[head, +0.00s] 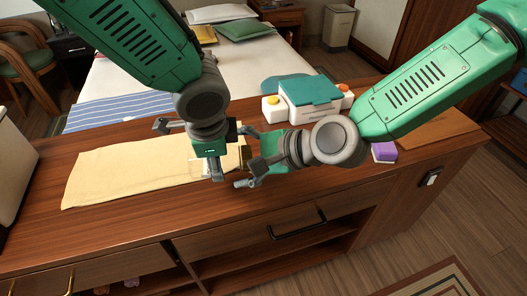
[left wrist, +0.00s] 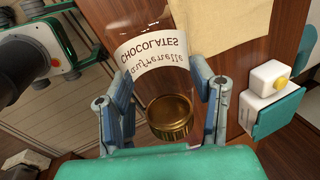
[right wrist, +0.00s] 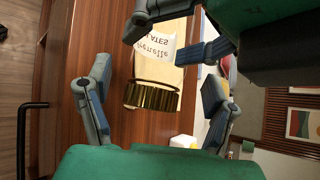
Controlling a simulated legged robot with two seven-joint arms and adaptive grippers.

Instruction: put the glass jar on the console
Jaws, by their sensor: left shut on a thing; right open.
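The glass jar has clear walls, a white "CHOCOLATES" label and a gold lid; it shows in the left wrist view (left wrist: 172,118) and the right wrist view (right wrist: 152,96). In the head view the jar (head: 198,168) is mostly hidden by my grippers, above the wooden console (head: 125,232). My left gripper (head: 192,150) is shut on the jar, with a finger on either side. My right gripper (head: 246,158) is open, facing the lid end, with its fingers apart on either side. I cannot tell whether the jar touches the surface below.
A cream cloth (head: 105,182) lies on the console under my left gripper. A white and teal box-like item (head: 308,100) stands behind my right gripper. A purple block (head: 384,152) sits to the right. The console's front strip is clear. A bed is behind.

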